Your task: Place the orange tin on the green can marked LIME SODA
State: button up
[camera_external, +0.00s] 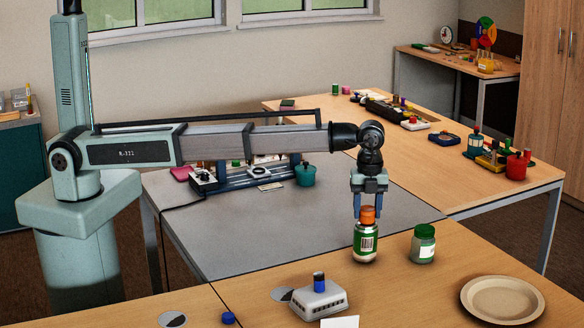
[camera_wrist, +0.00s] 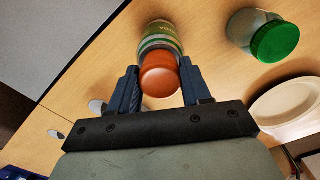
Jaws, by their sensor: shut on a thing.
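My gripper (camera_external: 368,216) points straight down over the front table, its two blue fingers shut on the orange tin (camera_external: 368,213). In the wrist view the tin (camera_wrist: 160,76) sits between the fingertips (camera_wrist: 160,85). Directly under it stands an upright can (camera_external: 366,243) with a green and white label and a barcode. The can also shows in the wrist view (camera_wrist: 160,36), where only part of its lettering is visible and I cannot read LIME SODA. The tin's underside meets the can's top in the outside view; I cannot tell whether they touch.
A jar with a green lid (camera_external: 423,245) stands just right of the can. A beige plate (camera_external: 503,301) lies further right, near the front. A white box with a blue knob (camera_external: 320,298) is front left.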

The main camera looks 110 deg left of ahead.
aim_at(368, 208)
jog(key=o, duration=1.1)
jog(key=shift+f, duration=0.1)
jog(key=shift+c, duration=0.2)
notch_tip(368, 208, up, 12)
